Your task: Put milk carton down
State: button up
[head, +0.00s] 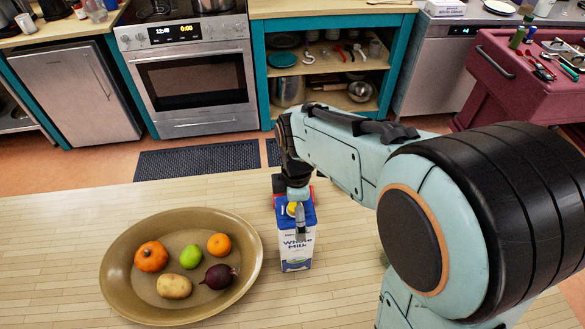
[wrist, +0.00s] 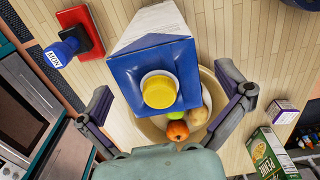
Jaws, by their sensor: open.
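The milk carton (head: 296,252), white and blue with a yellow cap, is upright and appears to stand on the light wooden table (head: 60,240), right of a large oval bowl. My gripper (head: 297,207) is above and around its top in the head view. In the wrist view the carton (wrist: 150,70) shows from above, with its cap facing the camera. The fingers of my gripper (wrist: 167,88) are spread on both sides of it, with gaps visible between fingers and carton. The carton's underside is hidden.
The brown bowl (head: 128,296) holds a pumpkin, a lime, an orange, a potato and a beet. A red object (wrist: 88,30) with a blue part lies close behind the carton. The wrist view also shows a green pasta box (wrist: 270,158) and a small purple-and-white box (wrist: 285,111).

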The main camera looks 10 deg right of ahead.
jog(key=r, duration=0.9)
jog(key=shift+s+d, duration=0.1)
jog(key=shift+s, duration=0.15)
jog(key=s+d+f+m, duration=0.1)
jog(key=s+f+m, duration=0.1)
jog(key=s+m, duration=0.6)
jog(key=s+d+f+m, duration=0.1)
jog(key=s+m, duration=0.7)
jog(key=s, duration=0.1)
jog(key=shift+d+f+m+y, duration=0.35)
jog(key=shift+m+y, duration=0.05)
jog(key=shift+w, duration=0.1)
